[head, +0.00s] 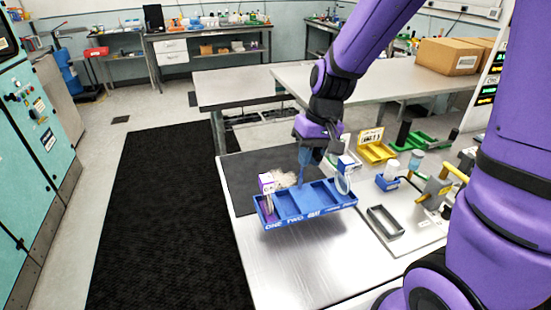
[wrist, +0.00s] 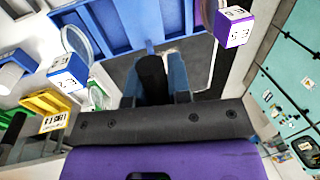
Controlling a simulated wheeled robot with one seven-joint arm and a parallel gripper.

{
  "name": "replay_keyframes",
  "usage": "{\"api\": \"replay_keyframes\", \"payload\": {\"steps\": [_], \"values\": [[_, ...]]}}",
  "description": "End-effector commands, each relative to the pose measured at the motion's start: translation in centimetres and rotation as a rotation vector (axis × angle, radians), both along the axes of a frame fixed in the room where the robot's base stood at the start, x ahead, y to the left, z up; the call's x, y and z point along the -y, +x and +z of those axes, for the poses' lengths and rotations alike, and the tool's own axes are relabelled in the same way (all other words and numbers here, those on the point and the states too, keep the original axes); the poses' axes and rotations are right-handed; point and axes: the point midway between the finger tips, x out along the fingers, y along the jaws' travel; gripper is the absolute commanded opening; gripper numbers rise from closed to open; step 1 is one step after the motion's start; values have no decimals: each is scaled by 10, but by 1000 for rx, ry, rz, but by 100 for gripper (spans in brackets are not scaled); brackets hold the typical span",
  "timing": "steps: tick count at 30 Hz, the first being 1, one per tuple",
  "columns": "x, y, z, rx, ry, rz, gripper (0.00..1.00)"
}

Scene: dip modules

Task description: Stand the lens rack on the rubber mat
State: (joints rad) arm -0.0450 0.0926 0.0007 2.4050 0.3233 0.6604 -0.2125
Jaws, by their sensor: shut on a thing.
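The lens rack is a blue tray with several compartments (head: 318,211) and lettering along its front. It also fills the top of the wrist view (wrist: 115,25). The rubber mat (head: 238,172) is dark grey and lies flat on the table. The rack overlaps its front edge in the head view; I cannot tell whether they touch.
Bare metal tabletop (head: 290,262) lies in front.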

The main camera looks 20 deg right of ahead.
Motion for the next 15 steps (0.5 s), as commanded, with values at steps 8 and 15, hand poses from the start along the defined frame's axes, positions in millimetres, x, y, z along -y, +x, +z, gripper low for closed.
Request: {"api": "replay_keyframes", "payload": {"steps": [8,15], "values": [[-5,45,-5,0,0,1,0],[-12,97,-10,0,0,1,0]]}}
